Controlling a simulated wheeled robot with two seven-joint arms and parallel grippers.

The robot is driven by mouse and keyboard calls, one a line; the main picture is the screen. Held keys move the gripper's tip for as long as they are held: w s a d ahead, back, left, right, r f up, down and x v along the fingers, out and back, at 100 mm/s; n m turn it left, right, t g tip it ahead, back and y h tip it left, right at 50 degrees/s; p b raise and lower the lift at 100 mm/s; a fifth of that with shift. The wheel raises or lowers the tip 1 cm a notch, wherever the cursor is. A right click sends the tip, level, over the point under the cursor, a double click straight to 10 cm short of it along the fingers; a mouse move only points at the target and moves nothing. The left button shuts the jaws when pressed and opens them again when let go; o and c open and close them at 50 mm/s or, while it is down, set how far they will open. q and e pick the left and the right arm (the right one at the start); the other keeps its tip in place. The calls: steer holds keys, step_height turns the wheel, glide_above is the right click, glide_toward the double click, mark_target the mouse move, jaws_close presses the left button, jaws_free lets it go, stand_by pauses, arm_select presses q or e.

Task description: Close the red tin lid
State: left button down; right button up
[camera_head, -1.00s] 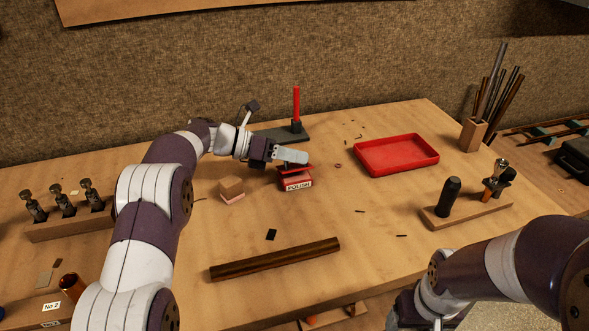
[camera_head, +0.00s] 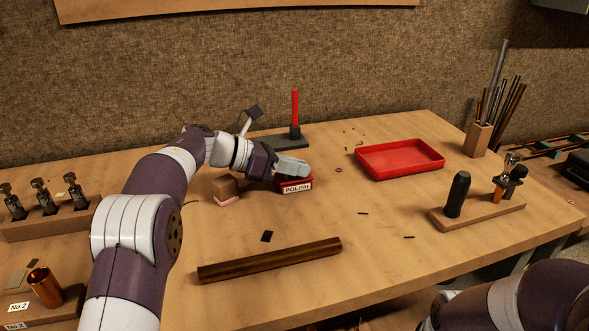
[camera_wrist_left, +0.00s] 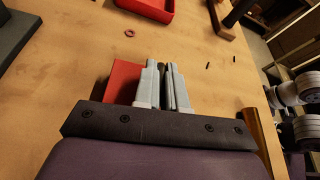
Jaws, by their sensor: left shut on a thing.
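The red tin (camera_head: 296,187) with a white POLISH label stands on the bench in the head view. My left gripper (camera_head: 306,170) reaches over it from the left, low against its top, and hides most of the lid. In the left wrist view the red lid (camera_wrist_left: 122,84) shows as a flat panel beside the left finger. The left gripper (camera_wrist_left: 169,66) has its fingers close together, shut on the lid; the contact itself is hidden. Only links of my right arm show at the lower right; its gripper is out of view.
A red tray (camera_head: 400,158) lies right of the tin. A wood block (camera_head: 226,188) sits close to the left wrist. A stand with a red rod (camera_head: 295,108) is behind. A dark bar (camera_head: 270,259) lies in front. Bench between tin and bar is mostly clear.

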arm_select(q)
steer(key=shift+r, duration=0.15)
steer(key=c, duration=1.2)
jaws_free()
steer(key=shift+s+d, duration=0.1)
steer(key=p+v, duration=0.2)
steer(key=v, duration=1)
steer(key=shift+s+a+r+p, duration=0.1)
steer(key=shift+a+r+p, duration=0.05)
steer(key=shift+a+p, duration=0.15)
